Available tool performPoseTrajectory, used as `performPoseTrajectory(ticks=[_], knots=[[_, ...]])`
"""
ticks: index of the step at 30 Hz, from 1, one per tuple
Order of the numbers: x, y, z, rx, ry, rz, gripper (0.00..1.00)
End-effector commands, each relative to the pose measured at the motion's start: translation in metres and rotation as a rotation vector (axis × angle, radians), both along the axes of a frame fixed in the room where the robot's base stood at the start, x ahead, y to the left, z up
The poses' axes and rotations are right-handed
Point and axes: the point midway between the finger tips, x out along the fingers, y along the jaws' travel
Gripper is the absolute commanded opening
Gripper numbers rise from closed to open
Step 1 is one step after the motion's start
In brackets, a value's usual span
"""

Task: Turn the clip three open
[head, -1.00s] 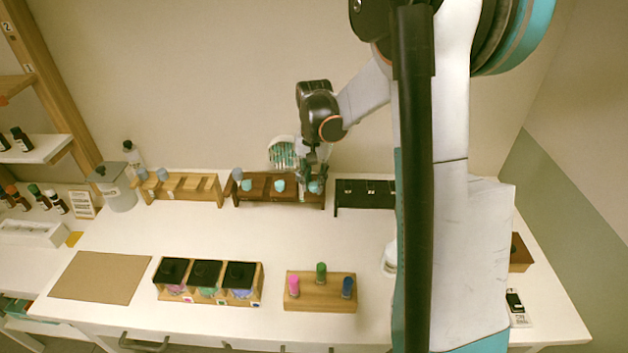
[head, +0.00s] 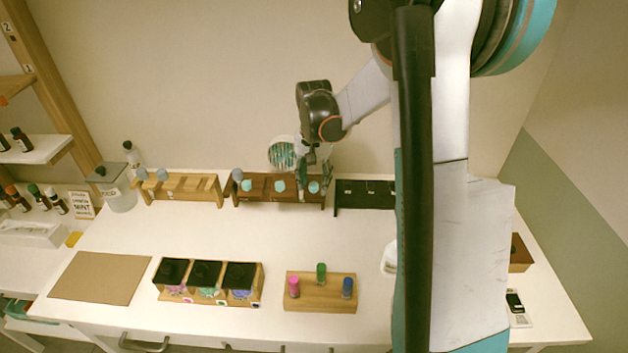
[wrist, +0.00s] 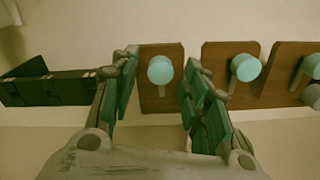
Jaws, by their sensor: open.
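The brown wooden rack (head: 262,200) stands along the back of the table and carries teal round-headed clips. The clip at its right end in the head view (head: 313,186) lies between my open fingers. The wrist view shows this clip (wrist: 160,69) at the left end of the rack (wrist: 146,98), with a short grey stem pointing down. A middle clip (wrist: 244,67) and a far clip (wrist: 313,66) have tilted stems. My gripper (head: 315,177) is open over the right-end clip; its fingers in the wrist view (wrist: 158,85) are apart from the clip on both sides. No clip numbers are readable.
A black rack (head: 366,206) stands just right of the brown one, a light wooden rack (head: 180,192) to its left. In front are a holder with black-lidded jars (head: 206,273) and a block with coloured pegs (head: 318,302). The table middle is clear.

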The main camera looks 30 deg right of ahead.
Motion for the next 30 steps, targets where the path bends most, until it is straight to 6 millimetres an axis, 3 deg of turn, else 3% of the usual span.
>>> performPoseTrajectory(ticks=[5, 19, 24, 30], knots=[[0.000, 0.000, 0.014, 0.000, 0.000, 0.000, 0.42], [0.000, 0.000, 0.101, 0.000, 0.000, 0.000, 0.42], [0.000, 0.000, 0.116, 0.000, 0.000, 0.000, 0.42], [0.000, 0.000, 0.120, 0.000, 0.000, 0.000, 0.42]])
